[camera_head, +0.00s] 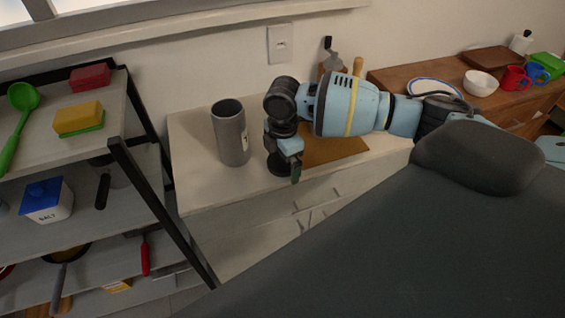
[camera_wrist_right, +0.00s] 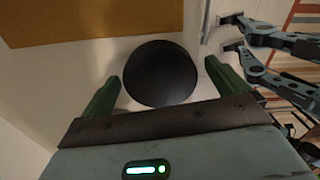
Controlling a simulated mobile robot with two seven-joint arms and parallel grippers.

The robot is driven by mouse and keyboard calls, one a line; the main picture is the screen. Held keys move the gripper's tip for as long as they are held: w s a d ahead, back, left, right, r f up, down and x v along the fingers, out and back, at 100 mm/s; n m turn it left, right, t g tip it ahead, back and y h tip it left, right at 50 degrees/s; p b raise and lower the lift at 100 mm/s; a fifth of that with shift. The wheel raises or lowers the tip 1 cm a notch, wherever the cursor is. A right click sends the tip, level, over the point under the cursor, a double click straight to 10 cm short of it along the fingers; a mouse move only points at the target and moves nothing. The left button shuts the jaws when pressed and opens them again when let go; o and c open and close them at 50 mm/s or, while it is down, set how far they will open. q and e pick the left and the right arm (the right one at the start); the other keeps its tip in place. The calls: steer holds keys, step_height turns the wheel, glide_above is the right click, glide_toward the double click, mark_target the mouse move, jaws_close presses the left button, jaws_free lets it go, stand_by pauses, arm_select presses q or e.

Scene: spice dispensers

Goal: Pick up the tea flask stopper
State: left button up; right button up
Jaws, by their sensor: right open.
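The tea flask (camera_head: 230,133), a tall grey open-topped cylinder, stands upright on the white counter. The stopper (camera_head: 279,166) is a dark, round piece on the counter to the right of the flask, partly hidden by my right gripper (camera_head: 291,166). In the right wrist view the stopper (camera_wrist_right: 160,73) is a black disc from above, between and beyond the green fingers of my right gripper (camera_wrist_right: 161,88). These fingers are open, with gaps on both sides, and hold nothing. Jointed blue-grey parts at the right of the wrist view may be my left gripper; I cannot be sure.
A brown board (camera_head: 331,148) lies on the counter behind my right gripper. A shelf rack (camera_head: 134,179) with sponges and a salt box (camera_head: 47,203) stands at left. A wooden cabinet (camera_head: 400,78) with a bowl (camera_head: 480,83) and mugs is at right. The counter's left end is clear.

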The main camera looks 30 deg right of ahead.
arm_select(q)
steer(key=shift+a, duration=0.1)
arm_select(e)
steer(key=c, duration=1.1)
steer(key=shift+o, duration=0.2)
steer(key=shift+r, duration=0.15)
steer(key=shift+r, duration=0.5)
step_height(320, 180, up, 2)
steer(key=shift+r, duration=0.1)
arm_select(q)
steer(key=shift+w+a+r+p, duration=0.2)
steer(key=shift+w+r+p, duration=0.4)
steer(key=shift+r, duration=0.1)
arm_select(e)
steer(key=s+r, duration=0.1)
steer(key=s, duration=1.5)
steer(key=shift+r, duration=0.3)
steer(key=shift+d, duration=0.1)
